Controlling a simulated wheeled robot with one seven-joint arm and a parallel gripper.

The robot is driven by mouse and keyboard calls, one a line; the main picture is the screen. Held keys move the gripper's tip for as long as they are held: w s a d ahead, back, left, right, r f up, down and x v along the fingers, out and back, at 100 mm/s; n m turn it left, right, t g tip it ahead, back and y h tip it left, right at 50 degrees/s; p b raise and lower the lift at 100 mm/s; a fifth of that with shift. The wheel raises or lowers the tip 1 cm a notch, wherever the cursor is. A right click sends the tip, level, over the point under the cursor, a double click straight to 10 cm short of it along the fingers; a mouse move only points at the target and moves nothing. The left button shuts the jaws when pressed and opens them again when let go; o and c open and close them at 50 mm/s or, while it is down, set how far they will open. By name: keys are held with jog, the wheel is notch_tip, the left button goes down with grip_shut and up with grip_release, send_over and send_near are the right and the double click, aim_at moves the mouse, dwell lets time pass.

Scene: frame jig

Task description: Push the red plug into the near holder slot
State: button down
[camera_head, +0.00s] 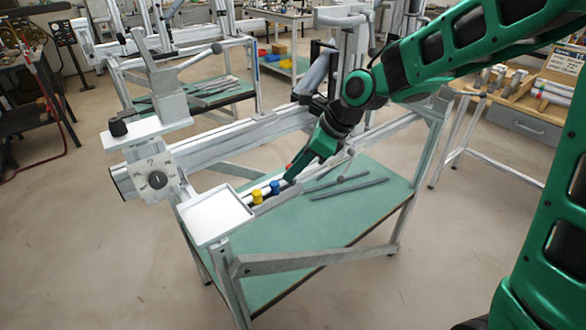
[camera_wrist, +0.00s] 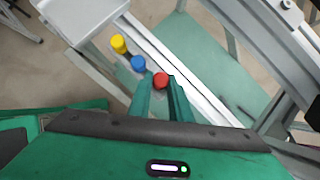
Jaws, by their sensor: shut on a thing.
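My gripper (camera_wrist: 160,92) has its two green fingers closed around the red plug (camera_wrist: 161,79), whose round top shows between the fingertips. In the head view, my gripper (camera_head: 291,176) points down and left at the holder, with a small red spot of the plug (camera_head: 288,166) beside its tip. The blue plug (camera_wrist: 138,63) and the yellow plug (camera_wrist: 118,44) stand upright in a row beyond it. They also show in the head view, yellow (camera_head: 257,198) and blue (camera_head: 274,187). The fingers hide the red plug's lower end and the slot under it; I cannot tell how deep it sits.
A white tray (camera_head: 217,214) adjoins the row at the frame's near end. A long grey beam (camera_head: 235,140) runs behind the plugs. Loose dark bars (camera_head: 350,188) lie on the green lower shelf (camera_head: 300,232). A dial box (camera_head: 157,179) is at the left.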

jog(key=shift+f, duration=1.05)
dwell(0.5)
jog(key=c, duration=1.5)
grip_release()
jog(key=shift+c, duration=0.2)
jog(key=v, duration=1)
jog(key=shift+d+r, duration=0.25)
jog(key=shift+r, duration=0.05)
